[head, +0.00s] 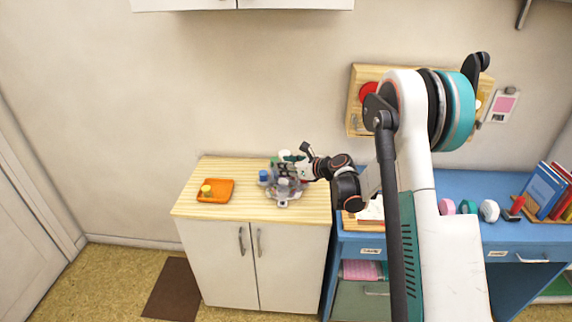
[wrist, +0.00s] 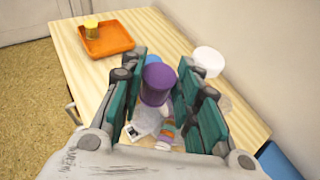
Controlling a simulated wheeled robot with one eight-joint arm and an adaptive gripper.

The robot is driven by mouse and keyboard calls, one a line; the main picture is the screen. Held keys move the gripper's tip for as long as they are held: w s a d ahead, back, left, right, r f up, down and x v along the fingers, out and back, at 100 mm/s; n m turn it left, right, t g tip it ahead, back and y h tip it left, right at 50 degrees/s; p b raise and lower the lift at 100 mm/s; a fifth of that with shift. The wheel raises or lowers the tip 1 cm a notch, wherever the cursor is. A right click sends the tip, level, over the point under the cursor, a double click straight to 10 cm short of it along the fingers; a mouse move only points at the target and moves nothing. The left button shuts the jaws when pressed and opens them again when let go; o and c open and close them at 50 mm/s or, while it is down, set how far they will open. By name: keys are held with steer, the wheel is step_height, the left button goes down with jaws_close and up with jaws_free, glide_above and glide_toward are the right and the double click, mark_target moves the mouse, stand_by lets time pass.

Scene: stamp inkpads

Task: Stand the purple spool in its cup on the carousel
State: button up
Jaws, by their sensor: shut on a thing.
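In the wrist view the purple spool (wrist: 158,80) is upright between the teal finger pads of my gripper (wrist: 160,92), which is shut on it. Below the spool is the pale, partly clear carousel (wrist: 146,122), with small coloured things on it. I cannot tell whether the spool's lower end is above a cup or inside one. In the head view my gripper (head: 292,169) is over the carousel (head: 283,202) on the wooden cabinet top. A blue-topped thing (head: 264,176) is at the carousel's left. The purple spool is not clear in that view.
An orange tray (head: 222,186) with a yellow spool (head: 206,190) stands on the cabinet's left side. A white round thing (wrist: 208,60) is just right of my fingers. The wall is close behind. A blue desk (head: 480,187) with books and spools is at the right.

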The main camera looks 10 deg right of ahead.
steer(key=shift+f+b, duration=2.1)
steer(key=shift+f, duration=1.55)
steer(key=o, duration=0.9)
steer(key=shift+o, duration=0.2)
steer(key=shift+r, duration=0.1)
steer(key=shift+r+p, duration=1.95)
steer(key=shift+r, duration=2)
